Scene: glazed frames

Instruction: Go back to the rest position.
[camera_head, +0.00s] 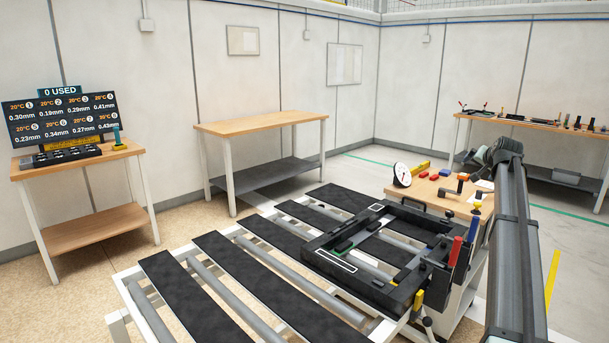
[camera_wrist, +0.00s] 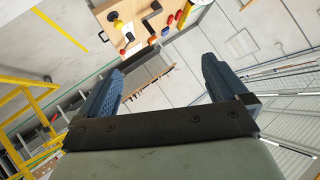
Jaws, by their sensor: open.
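My gripper (camera_wrist: 163,66) shows in the wrist view, its two blue ribbed fingers wide apart with nothing between them. Beyond the fingers are the wall, the floor and a wooden table top, all seen tilted. In the head view my arm rises along the right edge and bends away near the small tool table. The fingers cannot be made out there. The black frame fixture (camera_head: 318,258) lies on the roller table (camera_head: 222,279), clear of my arm's visible end.
A small wooden table (camera_head: 429,196) with a dial gauge (camera_head: 402,175) and coloured tools stands behind the fixture, close to my arm. An empty wooden bench (camera_head: 262,122) is at the back. A screen (camera_head: 62,117) stands at left. A tool bench (camera_head: 540,126) is at far right.

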